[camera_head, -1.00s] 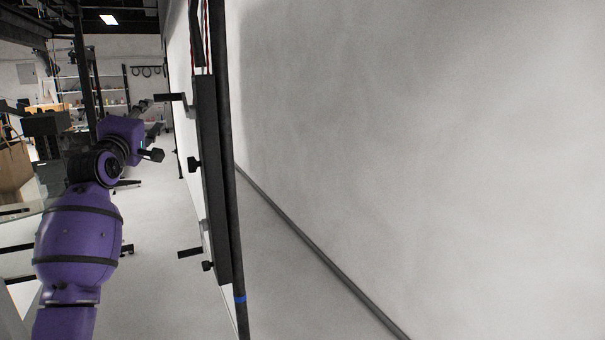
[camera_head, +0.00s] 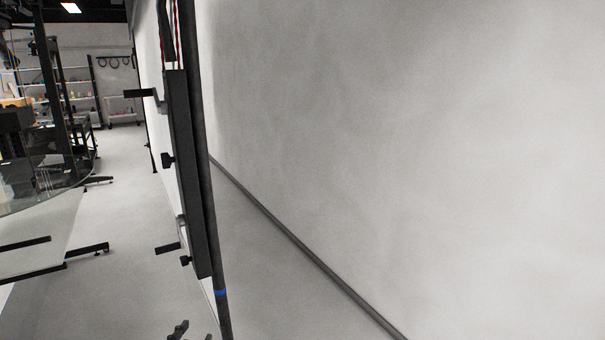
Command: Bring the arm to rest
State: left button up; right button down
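The purple arm is out of view in the head view. Small dark claw-like tips (camera_head: 190,333) poke up at the bottom edge, left of centre. They look like the ends of my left gripper, but most of it is cut off by the frame. I cannot tell whether it is open or shut, and I see nothing held in it. My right gripper is not in view.
A tall dark post (camera_head: 190,170) with clamps and knobs stands left of centre, close by. A pale wall or panel (camera_head: 420,140) fills the right. At left are a round glass table (camera_head: 45,180) and floor stand legs (camera_head: 85,250). Grey floor (camera_head: 125,205) lies open between.

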pick_arm(q)
jog(key=s+d+f+g, duration=0.2)
jog(key=s+f, duration=0.4)
jog(key=s, duration=0.6)
jog(key=s+d+f+g, duration=0.2)
jog(key=s+f, duration=0.5)
jog(key=s, duration=0.5)
jog(key=s+d+f+n+g, duration=0.1)
jog(key=s+f, duration=0.5)
jog(key=s, duration=0.6)
jog(key=shift+s+d+f+g+p, duration=0.35)
jog(key=shift+d+g+p, duration=0.15)
jog(key=shift+g, duration=0.1)
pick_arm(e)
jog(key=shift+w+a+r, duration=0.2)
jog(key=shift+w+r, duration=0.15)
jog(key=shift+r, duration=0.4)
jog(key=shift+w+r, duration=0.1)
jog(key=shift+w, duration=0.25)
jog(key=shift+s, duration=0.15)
